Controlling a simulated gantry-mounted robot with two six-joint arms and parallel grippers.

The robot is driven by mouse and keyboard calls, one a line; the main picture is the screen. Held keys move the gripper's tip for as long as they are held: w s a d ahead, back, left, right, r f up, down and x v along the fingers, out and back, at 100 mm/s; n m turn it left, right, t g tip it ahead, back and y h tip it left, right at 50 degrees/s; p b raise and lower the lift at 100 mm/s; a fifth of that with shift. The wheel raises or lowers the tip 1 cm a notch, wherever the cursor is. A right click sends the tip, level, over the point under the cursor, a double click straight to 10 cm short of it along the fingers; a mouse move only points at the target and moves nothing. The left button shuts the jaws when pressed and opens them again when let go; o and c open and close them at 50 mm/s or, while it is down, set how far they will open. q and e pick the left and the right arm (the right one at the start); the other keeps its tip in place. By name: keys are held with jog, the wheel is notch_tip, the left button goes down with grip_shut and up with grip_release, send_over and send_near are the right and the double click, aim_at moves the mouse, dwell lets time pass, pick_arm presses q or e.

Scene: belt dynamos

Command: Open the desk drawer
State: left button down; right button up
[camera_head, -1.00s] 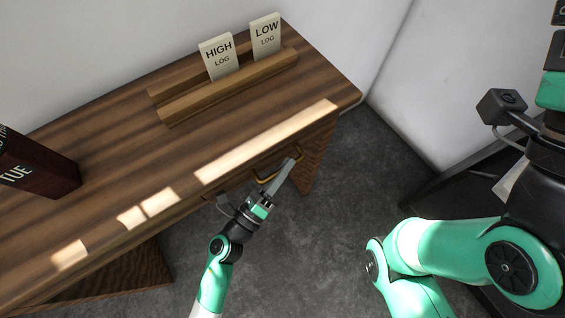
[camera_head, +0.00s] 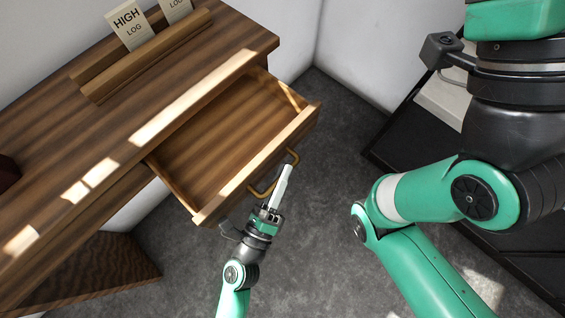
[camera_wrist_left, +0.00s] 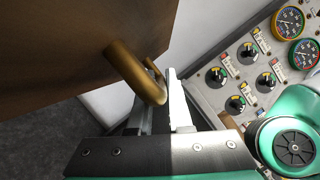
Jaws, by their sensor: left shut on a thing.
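The desk drawer (camera_head: 222,150) is pulled out from the wooden desk (camera_head: 120,110), and its inside looks empty. Its brass handle (camera_head: 262,190) is on the front panel. My left gripper (camera_head: 284,182) is at the handle in the head view, its fingers shut on it. In the left wrist view the brass handle (camera_wrist_left: 135,70) runs from the drawer front (camera_wrist_left: 70,45) to between the fingers of my left gripper (camera_wrist_left: 165,105). My right gripper is out of frame; a green and white arm of mine shows at the right.
A wooden rack (camera_head: 150,55) on the desk holds cards reading HIGH LOG (camera_head: 128,24) and LOG (camera_head: 176,8). In the wrist view a panel with gauges and knobs (camera_wrist_left: 240,70) stands at the right. Dark floor (camera_head: 310,240) lies open before the drawer.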

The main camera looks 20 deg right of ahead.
pick_arm(q)
jog(key=c, duration=0.8)
grip_release()
jog(key=shift+w+a, duration=0.1)
jog(key=shift+c, duration=0.2)
jog(key=v, duration=1.1)
jog(key=shift+s+a, duration=0.15)
jog(key=shift+s, duration=0.1)
jog(key=shift+f, duration=0.1)
